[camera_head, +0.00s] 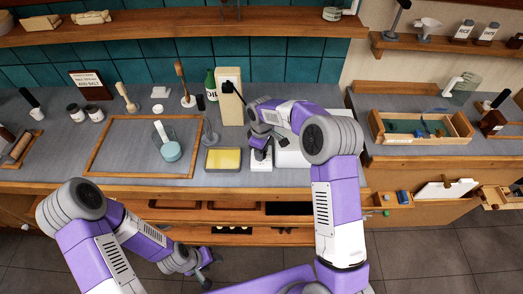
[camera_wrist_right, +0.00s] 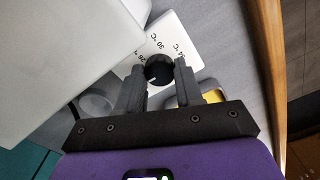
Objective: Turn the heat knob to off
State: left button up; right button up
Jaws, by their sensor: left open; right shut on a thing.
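The heat knob (camera_wrist_right: 158,68) is a round black dial on a white panel (camera_wrist_right: 178,36) printed with 34 °C, 30 °C and 26 °C. A small pale mark shows on the lower left of its face, near the 26 °C side. My right gripper (camera_wrist_right: 159,80) has its two grey fingers closed on either side of the knob. In the head view my right gripper (camera_head: 262,146) is over the white panel (camera_head: 261,163) and hides most of the knob. My left gripper (camera_head: 203,272) hangs low in front of the counter, open and empty.
A yellow-topped tray (camera_head: 223,159) lies just left of the panel, with a grey stand (camera_head: 210,136) behind it. A tall beige box (camera_head: 230,108) and green bottle (camera_head: 210,84) stand behind. A wooden frame (camera_head: 98,147) holds a beaker (camera_head: 171,151) at left.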

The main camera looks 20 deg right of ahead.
jog(key=shift+r+n, duration=0.1)
jog(key=shift+n, duration=0.2)
jog(key=o, duration=1)
jog(key=shift+o, duration=0.2)
notch_tip(320, 180, up, 8)
jog(key=shift+f, duration=0.25)
